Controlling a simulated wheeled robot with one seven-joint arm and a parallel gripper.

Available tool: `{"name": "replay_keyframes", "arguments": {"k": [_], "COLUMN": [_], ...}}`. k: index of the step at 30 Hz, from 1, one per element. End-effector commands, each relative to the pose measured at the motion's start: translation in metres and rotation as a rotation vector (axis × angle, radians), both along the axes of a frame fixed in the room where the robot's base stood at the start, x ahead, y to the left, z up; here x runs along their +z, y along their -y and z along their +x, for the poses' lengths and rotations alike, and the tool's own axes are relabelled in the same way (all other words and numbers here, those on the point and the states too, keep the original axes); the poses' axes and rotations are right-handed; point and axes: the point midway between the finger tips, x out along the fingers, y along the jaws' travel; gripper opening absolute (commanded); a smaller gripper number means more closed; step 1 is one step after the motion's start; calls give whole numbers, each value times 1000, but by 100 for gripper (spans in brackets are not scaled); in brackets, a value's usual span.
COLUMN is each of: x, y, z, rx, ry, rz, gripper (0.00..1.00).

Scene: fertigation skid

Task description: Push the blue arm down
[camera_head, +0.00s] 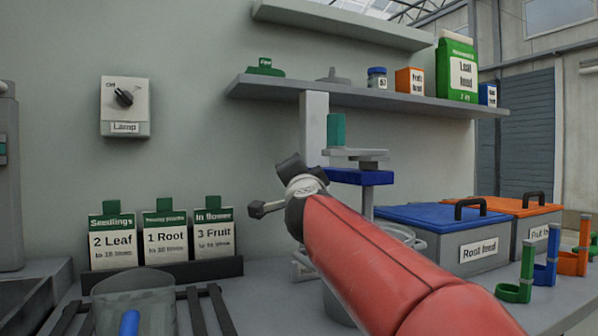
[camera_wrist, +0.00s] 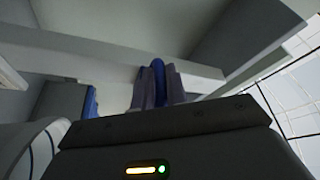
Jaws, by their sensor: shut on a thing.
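A blue bar (camera_head: 358,177) juts out level from the upright stand behind my wrist in the head view. It sits under a small grey plate (camera_head: 355,153) and a green block (camera_head: 336,130). In the wrist view my gripper (camera_wrist: 159,84) has its two fingers close together with a narrow blue piece (camera_wrist: 158,68) between them. It seems to be the blue arm, but most of it is hidden by the fingers. Another blue piece (camera_wrist: 91,104) shows to the left of the fingers. In the head view my red arm and wrist hide the fingertips.
Grey bins with a blue lid (camera_head: 440,216) and an orange lid (camera_head: 515,205) stand to the right. Green, blue and orange holders (camera_head: 545,262) line the right front. A card rack (camera_head: 165,275) and a clear container (camera_head: 133,305) stand left. A shelf (camera_head: 370,99) runs above.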

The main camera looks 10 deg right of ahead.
Motion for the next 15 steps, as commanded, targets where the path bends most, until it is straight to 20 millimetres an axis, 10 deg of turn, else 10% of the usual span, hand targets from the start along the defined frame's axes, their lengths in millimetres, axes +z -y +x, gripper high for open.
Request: {"name": "replay_keyframes", "arguments": {"k": [13, 15], "x": [-14, -14], "y": [0, 0], "z": [1, 1], "rx": [0, 0], "ry": [-7, -7], "rz": [-1, -1], "gripper": [0, 23]}}
